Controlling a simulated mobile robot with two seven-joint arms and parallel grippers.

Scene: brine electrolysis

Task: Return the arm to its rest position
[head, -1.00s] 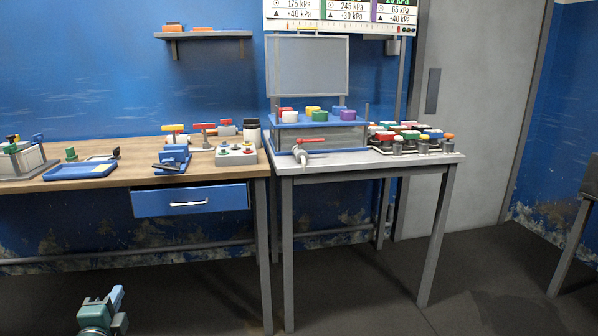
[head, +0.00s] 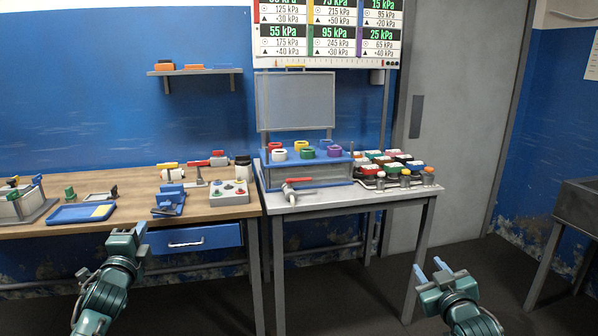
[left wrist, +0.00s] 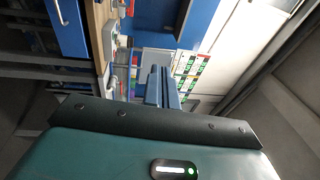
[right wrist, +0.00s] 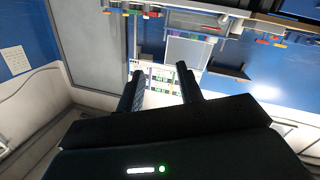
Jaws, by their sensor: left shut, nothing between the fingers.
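My left gripper (head: 140,232) is in front of the wooden bench, below its front edge in the head view. Its blue fingers are shut together and empty, as the left wrist view (left wrist: 162,88) also shows. My right gripper (head: 430,268) is in front of the grey table's right side, over the floor in the picture. Its two fingers stand apart with nothing between them, as the right wrist view (right wrist: 162,88) also shows. Both arms come in from the bottom of the head view, and neither gripper touches anything visible.
The wooden bench (head: 140,186) holds a blue tray (head: 82,213), a button box (head: 230,193) and tools. The grey table (head: 330,201) carries a blue rack (head: 305,165) with coloured rings and a red-handled valve (head: 292,188). A dark sink-like unit (head: 578,208) stands right. Floor between is clear.

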